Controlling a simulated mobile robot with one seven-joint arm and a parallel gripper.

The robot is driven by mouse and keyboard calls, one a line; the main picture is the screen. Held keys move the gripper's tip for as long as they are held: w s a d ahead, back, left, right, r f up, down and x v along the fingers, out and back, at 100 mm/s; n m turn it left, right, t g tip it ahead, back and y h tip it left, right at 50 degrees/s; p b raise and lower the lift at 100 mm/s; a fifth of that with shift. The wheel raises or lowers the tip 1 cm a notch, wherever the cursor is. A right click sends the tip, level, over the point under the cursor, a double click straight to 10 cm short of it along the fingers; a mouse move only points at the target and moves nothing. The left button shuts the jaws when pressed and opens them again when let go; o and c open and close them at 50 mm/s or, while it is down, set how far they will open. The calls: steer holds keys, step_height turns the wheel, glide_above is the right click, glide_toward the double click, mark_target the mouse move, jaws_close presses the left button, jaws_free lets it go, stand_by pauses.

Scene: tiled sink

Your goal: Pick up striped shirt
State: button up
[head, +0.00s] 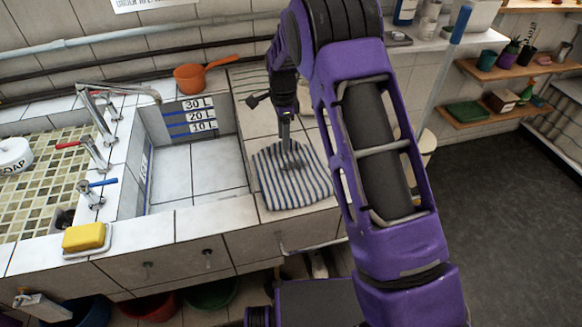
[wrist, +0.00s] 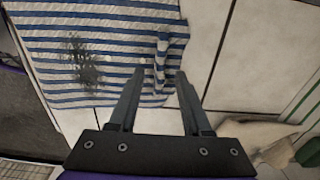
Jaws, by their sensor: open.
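The striped shirt (head: 275,188), white with blue stripes, lies flat on the tiled counter right of the sink basin. In the wrist view the striped shirt (wrist: 105,50) fills the upper left, with a dark stain on it and a small raised fold (wrist: 161,62) ahead of the fingers. My gripper (head: 292,160) is over the shirt, pointing down. In the wrist view my gripper (wrist: 157,78) is open, its fingers on either side of the fold's lower end. I cannot tell whether the fingertips touch the cloth.
An orange dipper (head: 200,75) stands behind the tiled basin (head: 190,165). A yellow sponge (head: 84,237) sits on the front ledge at left. Taps (head: 98,150) rise left of the basin. Shelves with pots (head: 487,60) are at right. A blue-handled pole (head: 460,25) leans right of my arm.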

jaws_close()
stand_by(0.5)
